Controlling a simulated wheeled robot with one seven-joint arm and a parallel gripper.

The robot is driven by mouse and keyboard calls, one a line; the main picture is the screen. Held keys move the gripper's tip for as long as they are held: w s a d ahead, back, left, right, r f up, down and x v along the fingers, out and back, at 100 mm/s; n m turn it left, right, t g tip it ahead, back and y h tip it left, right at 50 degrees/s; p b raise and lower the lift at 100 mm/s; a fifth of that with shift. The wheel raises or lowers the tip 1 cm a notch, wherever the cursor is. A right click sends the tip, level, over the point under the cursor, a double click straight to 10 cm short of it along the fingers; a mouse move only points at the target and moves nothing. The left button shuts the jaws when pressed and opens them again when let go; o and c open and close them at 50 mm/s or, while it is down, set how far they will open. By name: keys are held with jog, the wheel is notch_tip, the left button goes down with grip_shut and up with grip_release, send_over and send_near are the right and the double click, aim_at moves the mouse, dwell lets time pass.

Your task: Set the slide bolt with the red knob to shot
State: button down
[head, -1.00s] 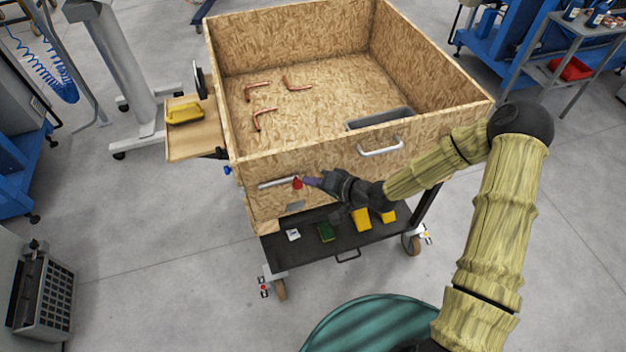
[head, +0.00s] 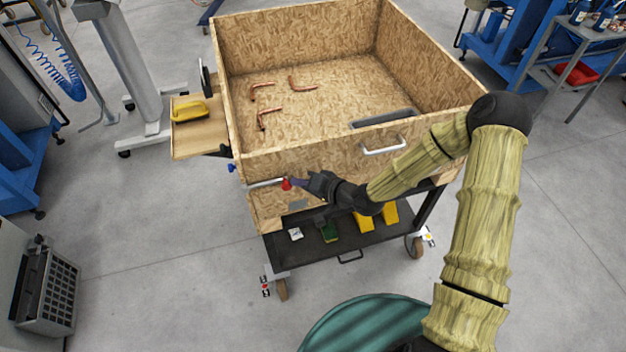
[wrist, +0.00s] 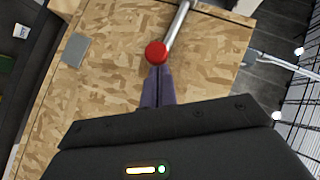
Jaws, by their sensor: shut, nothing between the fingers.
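The slide bolt (head: 264,184) is a pale metal rod on the front face of the wooden crate, near its left corner. Its red knob (head: 286,184) is at the rod's right end in the head view. In the wrist view the red knob (wrist: 156,53) stands just beyond my fingertips, with the rod (wrist: 179,22) running up and right from it. My gripper (head: 297,184) is shut and empty, its purple fingers (wrist: 158,88) together against or very close to the knob. I cannot tell whether they touch.
The crate (head: 330,145) stands on a wheeled cart with a dark lower shelf (head: 285,245). A white handle (head: 384,147) sits right of the bolt. A side shelf (head: 197,138) holds a yellow object. Copper tubes (head: 302,84) lie inside.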

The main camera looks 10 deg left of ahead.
jog(key=shift+s+a, duration=0.1)
jog(key=shift+s, duration=0.1)
jog(key=s+d+r, duration=0.1)
jog(key=d+r, duration=0.5)
jog(key=d, duration=0.5)
jog(key=shift+s+d, duration=0.3)
jog(key=shift+s, duration=0.1)
